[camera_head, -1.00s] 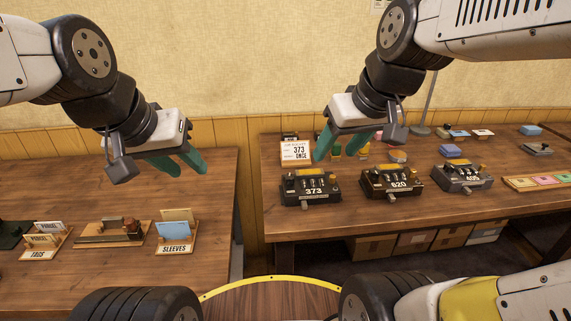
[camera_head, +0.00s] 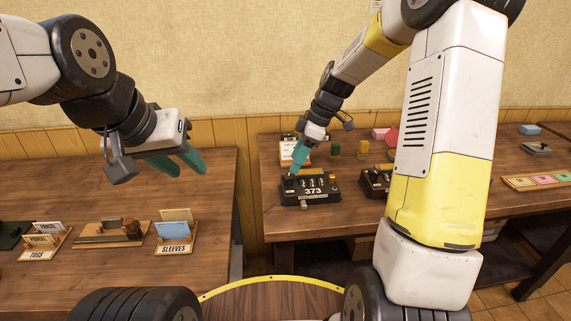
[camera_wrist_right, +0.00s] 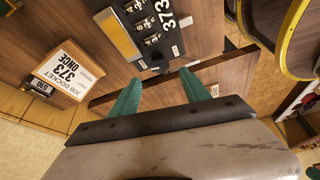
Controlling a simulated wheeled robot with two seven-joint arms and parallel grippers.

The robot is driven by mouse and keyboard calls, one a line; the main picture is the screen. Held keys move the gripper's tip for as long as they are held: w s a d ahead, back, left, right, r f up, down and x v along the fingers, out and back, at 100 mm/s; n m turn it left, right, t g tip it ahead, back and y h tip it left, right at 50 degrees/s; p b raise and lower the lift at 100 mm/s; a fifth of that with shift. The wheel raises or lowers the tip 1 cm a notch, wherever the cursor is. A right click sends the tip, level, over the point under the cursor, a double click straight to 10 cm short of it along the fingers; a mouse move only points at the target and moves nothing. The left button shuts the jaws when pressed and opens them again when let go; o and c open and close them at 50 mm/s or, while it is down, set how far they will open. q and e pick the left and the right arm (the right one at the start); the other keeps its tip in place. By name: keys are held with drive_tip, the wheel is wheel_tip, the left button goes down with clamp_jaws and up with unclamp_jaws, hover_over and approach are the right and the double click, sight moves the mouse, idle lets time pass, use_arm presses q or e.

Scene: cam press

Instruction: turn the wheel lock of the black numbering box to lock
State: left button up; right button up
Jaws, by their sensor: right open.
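The black numbering box (camera_head: 311,193), marked 373, sits near the front left of the right-hand table. It also shows in the right wrist view (camera_wrist_right: 176,42), with number wheels and a yellow strip on top. My right gripper (camera_head: 296,168) is over the box's left end, fingers pointing down. In the right wrist view its green fingers (camera_wrist_right: 161,77) are apart, with the box's near end just beyond and between the tips. I cannot clearly make out the wheel lock or its setting. My left gripper (camera_head: 188,172) hangs open and empty above the left table.
A second numbering box (camera_head: 374,182) stands to the right, partly hidden by my right arm. A job docket (camera_wrist_right: 68,72) reading "373 ONCE" stands behind the box. Stamps and colored pads are at the back. The left table (camera_head: 110,190) holds card racks; a gap separates the tables.

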sight(288, 176)
drive_tip(key=x, duration=0.6)
clamp_jaws()
